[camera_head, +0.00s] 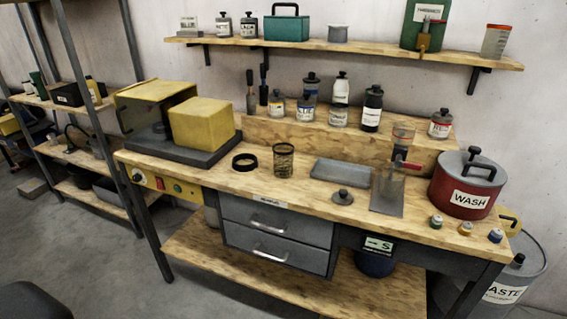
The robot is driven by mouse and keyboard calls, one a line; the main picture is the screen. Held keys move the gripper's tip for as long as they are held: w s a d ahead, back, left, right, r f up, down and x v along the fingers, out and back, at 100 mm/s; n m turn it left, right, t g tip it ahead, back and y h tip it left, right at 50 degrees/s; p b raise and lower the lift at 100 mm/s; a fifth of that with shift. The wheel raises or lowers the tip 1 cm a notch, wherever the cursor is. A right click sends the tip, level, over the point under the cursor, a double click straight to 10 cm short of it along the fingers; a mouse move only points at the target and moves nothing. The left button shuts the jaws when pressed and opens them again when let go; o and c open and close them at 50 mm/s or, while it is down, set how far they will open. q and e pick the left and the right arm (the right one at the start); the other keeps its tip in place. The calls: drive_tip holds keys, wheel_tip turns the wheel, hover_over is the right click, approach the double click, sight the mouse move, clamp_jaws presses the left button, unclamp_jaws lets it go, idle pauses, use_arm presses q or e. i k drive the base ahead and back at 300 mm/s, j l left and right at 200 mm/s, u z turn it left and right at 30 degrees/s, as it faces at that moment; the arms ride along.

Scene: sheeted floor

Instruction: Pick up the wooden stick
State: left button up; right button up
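I cannot make out a wooden stick anywhere in the head view. Two slim upright tools with dark handles, a left one (251,92) and a right one (264,86), stand at the left end of the raised wooden step; I cannot tell what they are made of. Neither of my grippers is in view.
The wooden workbench (330,205) holds a yellow box (202,122), a mesh cup (283,160), a grey tray (340,171) and a red WASH pot (466,185). A wall shelf (350,49) hangs above. A metal rack (75,155) stands left. Grey floor (110,270) is open in front.

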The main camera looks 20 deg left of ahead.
sight(249, 72)
drive_tip(key=i+j, duration=0.1)
drive_tip(key=j, duration=0.3)
drive_tip(key=i+j+z, duration=0.1)
drive_tip(key=j, duration=0.3)
drive_tip(key=i+j+z, duration=0.1)
drive_tip(key=j, duration=0.35)
